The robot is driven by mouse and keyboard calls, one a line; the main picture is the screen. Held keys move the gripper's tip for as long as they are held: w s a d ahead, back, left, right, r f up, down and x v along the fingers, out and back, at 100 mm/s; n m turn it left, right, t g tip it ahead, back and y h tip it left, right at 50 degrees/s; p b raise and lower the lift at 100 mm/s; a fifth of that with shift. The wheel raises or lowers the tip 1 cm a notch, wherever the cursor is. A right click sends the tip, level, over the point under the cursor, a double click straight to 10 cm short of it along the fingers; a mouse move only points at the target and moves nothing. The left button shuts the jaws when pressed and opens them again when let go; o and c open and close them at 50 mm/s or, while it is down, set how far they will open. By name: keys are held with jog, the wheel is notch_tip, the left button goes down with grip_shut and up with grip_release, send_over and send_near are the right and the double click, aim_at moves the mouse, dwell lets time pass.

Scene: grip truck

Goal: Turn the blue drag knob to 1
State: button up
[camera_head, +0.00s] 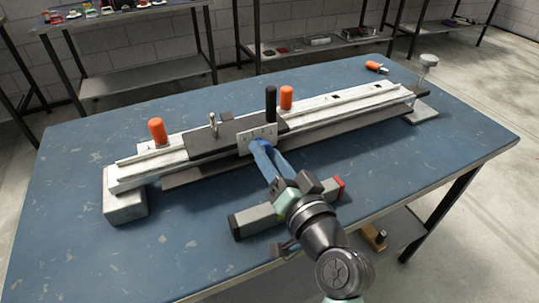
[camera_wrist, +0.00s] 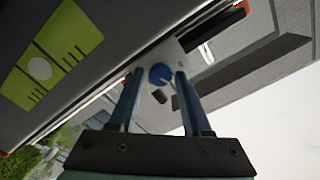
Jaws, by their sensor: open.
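The blue drag knob (camera_wrist: 160,75) is a small round knob on a light plate (camera_wrist: 185,60) in the wrist view. In the head view the plate (camera_head: 246,143) is on the front of the dark carriage, and the fingers largely hide the knob. My gripper (camera_wrist: 158,77) is open, with one blue finger on each side of the knob. Gaps show between the knob and the fingers; I cannot tell about contact. My gripper (camera_head: 264,144) reaches the plate from the front in the head view. The number markings are too small to read.
The carriage (camera_head: 205,140) sits on a long metal rail (camera_head: 340,106) across the blue table (camera_head: 80,200). A black upright handle (camera_head: 271,103) and orange knobs (camera_head: 157,131) (camera_head: 286,97) stand up nearby. The front left of the table is clear.

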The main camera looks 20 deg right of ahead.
jog(key=s, duration=1.3)
jog(key=shift+d, duration=0.2)
jog(key=w+a+r+n+t, duration=0.2)
jog(key=a+r, duration=0.2)
jog(key=r, duration=0.5)
jog(key=w+a+r+n+t, duration=0.2)
jog(key=w+a+r, duration=0.15)
jog(key=r, duration=0.55)
jog(key=w+a+r+n+t, duration=0.2)
jog(key=a+r+n, duration=0.15)
jog(key=r, duration=0.55)
jog(key=s+a+r+t, duration=0.2)
jog(key=s+a+r, duration=0.1)
jog(key=r, duration=0.3)
jog(key=s+a+r+t, duration=0.1)
jog(key=s+a+r, duration=0.2)
jog(key=r, duration=0.3)
notch_tip(320, 180, up, 27)
jog(key=p, duration=2.7)
jog(key=shift+d+f+h, duration=0.15)
jog(key=shift+h, duration=0.15)
